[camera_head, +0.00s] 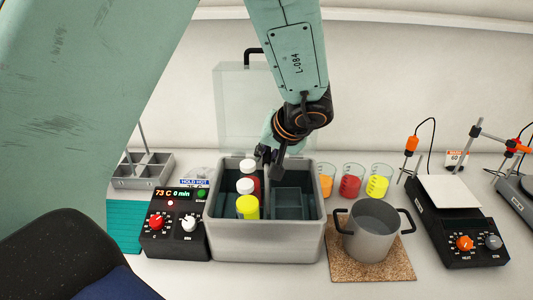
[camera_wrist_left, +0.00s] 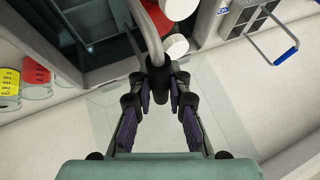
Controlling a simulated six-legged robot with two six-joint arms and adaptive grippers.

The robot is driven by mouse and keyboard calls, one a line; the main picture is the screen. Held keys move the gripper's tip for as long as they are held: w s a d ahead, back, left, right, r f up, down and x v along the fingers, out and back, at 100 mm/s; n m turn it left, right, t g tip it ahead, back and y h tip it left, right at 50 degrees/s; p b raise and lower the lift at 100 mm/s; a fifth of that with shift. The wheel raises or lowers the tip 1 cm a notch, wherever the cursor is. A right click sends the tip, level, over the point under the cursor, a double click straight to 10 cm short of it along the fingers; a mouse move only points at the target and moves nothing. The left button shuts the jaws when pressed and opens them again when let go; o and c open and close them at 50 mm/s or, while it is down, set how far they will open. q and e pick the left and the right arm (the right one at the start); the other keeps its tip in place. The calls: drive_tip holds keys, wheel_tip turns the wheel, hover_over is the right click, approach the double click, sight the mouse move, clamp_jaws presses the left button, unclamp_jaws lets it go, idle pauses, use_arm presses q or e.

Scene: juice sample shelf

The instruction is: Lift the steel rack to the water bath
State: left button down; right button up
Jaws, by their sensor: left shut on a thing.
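The grey water bath (camera_head: 265,240) stands mid-table in the head view, its clear lid (camera_head: 232,95) raised behind it. Bottles stand in its left part: a yellow one (camera_head: 247,207), a white-capped one (camera_head: 245,187) and a red one with a white cap (camera_head: 247,166). My left gripper (camera_head: 268,158) is over the bath's back edge, beside the red bottle. In the left wrist view its fingers (camera_wrist_left: 172,85) are shut on the steel rack's curved grey handle (camera_wrist_left: 152,32). The rack's body is mostly hidden by the bottles and bath wall. My right gripper is not in view.
A control box (camera_head: 175,232) reads 73 C, left of the bath. A grey divided rack (camera_head: 140,183) stands behind it. Beakers of orange, red (camera_head: 350,187) and yellow stand right of the bath. A pot (camera_head: 370,240) on a cork mat and a hotplate (camera_head: 460,235) stand further right.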

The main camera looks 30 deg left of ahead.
use_arm(q)
drive_tip(key=shift+s, duration=0.15)
drive_tip(key=c, duration=1.4)
unclamp_jaws()
drive_tip(key=shift+o, duration=1)
drive_tip(key=shift+a, duration=0.1)
drive_tip(key=shift+s, duration=0.1)
